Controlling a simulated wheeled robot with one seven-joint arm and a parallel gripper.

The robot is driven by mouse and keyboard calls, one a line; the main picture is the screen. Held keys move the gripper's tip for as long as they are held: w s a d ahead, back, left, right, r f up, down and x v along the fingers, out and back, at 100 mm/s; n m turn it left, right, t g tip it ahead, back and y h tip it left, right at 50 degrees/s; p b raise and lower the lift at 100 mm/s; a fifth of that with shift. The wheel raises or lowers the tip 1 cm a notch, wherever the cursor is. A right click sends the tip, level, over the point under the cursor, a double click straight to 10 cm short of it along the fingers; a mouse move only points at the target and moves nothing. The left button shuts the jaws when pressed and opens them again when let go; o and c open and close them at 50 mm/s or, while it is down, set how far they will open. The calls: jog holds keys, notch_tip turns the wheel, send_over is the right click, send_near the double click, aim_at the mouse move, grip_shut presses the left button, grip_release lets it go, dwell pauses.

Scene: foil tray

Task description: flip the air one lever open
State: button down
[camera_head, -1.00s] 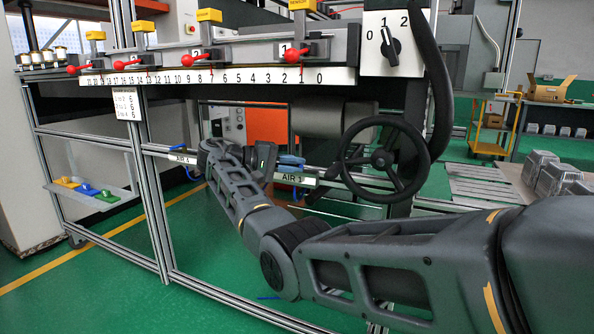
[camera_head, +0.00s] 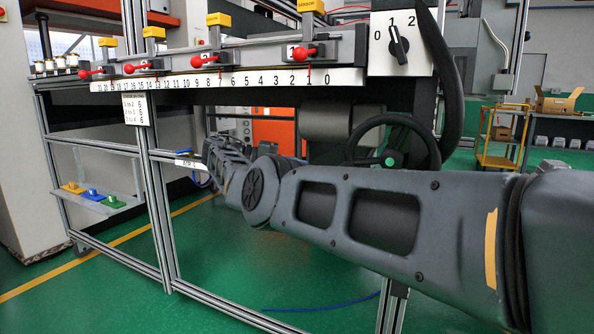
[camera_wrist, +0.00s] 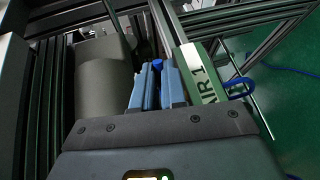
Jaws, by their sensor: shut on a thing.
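In the wrist view the green-edged AIR 1 label (camera_wrist: 203,75) stands just right of my gripper (camera_wrist: 157,72). My gripper's two light blue fingers are close together, shut on the dark blue air one lever (camera_wrist: 157,64), whose tip shows between them. The rest of the lever is hidden by the fingers, so its angle is hard to tell. In the head view my own arm covers the AIR 1 label, the lever and my gripper.
A grey cylinder (camera_wrist: 103,85) lies close left of the fingers. A blue loop (camera_wrist: 240,88) sticks out right of the label. In the head view a black handwheel (camera_head: 392,150) stands behind my arm, below the rail of red-handled clamps (camera_head: 305,53). Green floor is clear in front.

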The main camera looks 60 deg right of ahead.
jog(key=shift+f, duration=0.1)
dwell(0.4)
jog(key=c, duration=1.5)
grip_release()
jog(key=shift+o, duration=0.2)
